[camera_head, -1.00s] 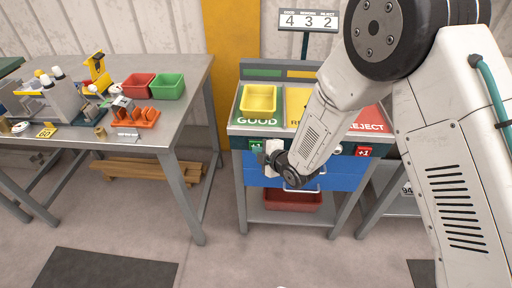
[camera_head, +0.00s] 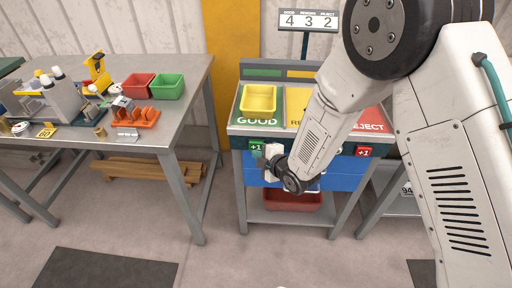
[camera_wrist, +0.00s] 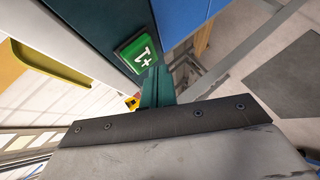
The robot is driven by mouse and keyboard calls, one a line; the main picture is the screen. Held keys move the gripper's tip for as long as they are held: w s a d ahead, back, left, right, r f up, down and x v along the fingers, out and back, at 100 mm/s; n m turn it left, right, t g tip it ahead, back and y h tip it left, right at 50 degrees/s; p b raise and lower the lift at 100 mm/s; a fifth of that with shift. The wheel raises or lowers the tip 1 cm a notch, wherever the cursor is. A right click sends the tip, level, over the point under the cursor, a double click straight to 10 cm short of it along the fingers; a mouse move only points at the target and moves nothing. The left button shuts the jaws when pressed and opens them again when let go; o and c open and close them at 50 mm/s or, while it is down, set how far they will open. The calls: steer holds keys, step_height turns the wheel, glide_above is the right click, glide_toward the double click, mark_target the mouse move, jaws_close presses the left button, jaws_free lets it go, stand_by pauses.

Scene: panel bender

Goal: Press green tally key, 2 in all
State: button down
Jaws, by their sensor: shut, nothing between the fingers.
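The green tally key (camera_head: 256,147), marked +1, is on the front edge of the sorting stand under the GOOD area. It also shows in the wrist view (camera_wrist: 138,53), with its face largely clear. My gripper (camera_wrist: 157,80) is shut and empty, its teal fingertips close beside the key's edge; I cannot tell whether they touch it. In the head view my gripper (camera_head: 261,161) is just below and right of the key, partly hidden by my wrist. The tally display (camera_head: 308,20) reads 4, 3, 2.
A red +1 key (camera_head: 363,151) is at the right of the stand's front. A yellow bin (camera_head: 259,98) sits on the GOOD area. A blue drawer front (camera_head: 342,181) lies below the keys. A workbench (camera_head: 185,77) with parts stands to the left.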

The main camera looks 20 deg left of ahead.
steer(key=s, duration=0.2)
steer(key=s+d, duration=0.1)
steer(key=s, duration=0.1)
steer(key=shift+s, duration=0.35)
stand_by(0.6)
